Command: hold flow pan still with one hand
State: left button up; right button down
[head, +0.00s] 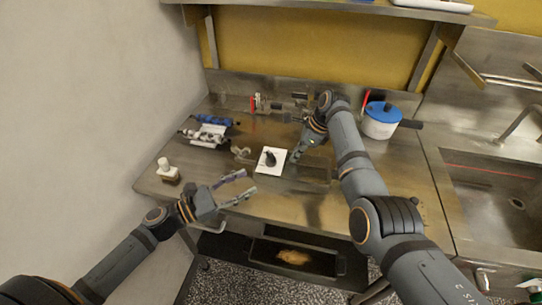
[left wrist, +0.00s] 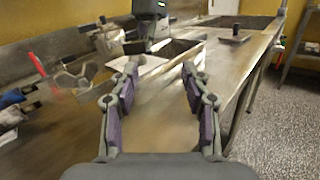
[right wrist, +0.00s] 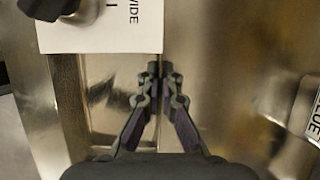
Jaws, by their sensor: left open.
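The flow pan (head: 314,174) looks like a shallow rectangular metal pan on the steel bench, right of a white card (head: 263,168). In the right wrist view its bare floor (right wrist: 104,105) lies below the card. My right gripper (head: 293,157) reaches down at the pan's edge beside the card. In the right wrist view its fingers (right wrist: 161,73) are closed together with the pan's rim line between them; the contact itself is partly hidden. My left gripper (head: 245,184) is open and empty above the bench's front, left of the pan. Its fingers (left wrist: 157,90) are wide apart.
A dark object (head: 270,158) stands on the card. Metal parts (head: 207,134) lie at the left, with a white-topped item (head: 167,170) nearer. A blue-lidded pot (head: 380,121) stands back right, beside the sink (head: 500,195). Bench front is mostly clear.

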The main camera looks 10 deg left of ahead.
aim_at(269, 157)
pick_arm(q)
jog(key=shift+n+y, duration=0.4)
jog(key=shift+n, duration=0.4)
jog(key=w+a, duration=0.1)
jog(key=w+a+r, duration=0.1)
jog(key=w+a, duration=0.1)
jog(key=x, duration=1.2)
jog(key=shift+s+d+f, duration=0.1)
jog(key=shift+f, duration=0.15)
jog(key=shift+c, duration=0.3)
jog(key=c, duration=0.8)
jog(key=shift+g, duration=0.4)
jog(key=shift+c, duration=0.2)
jog(key=shift+m+g+h, duration=1.4)
jog(key=shift+m+g, duration=0.1)
jog(key=shift+g, duration=0.1)
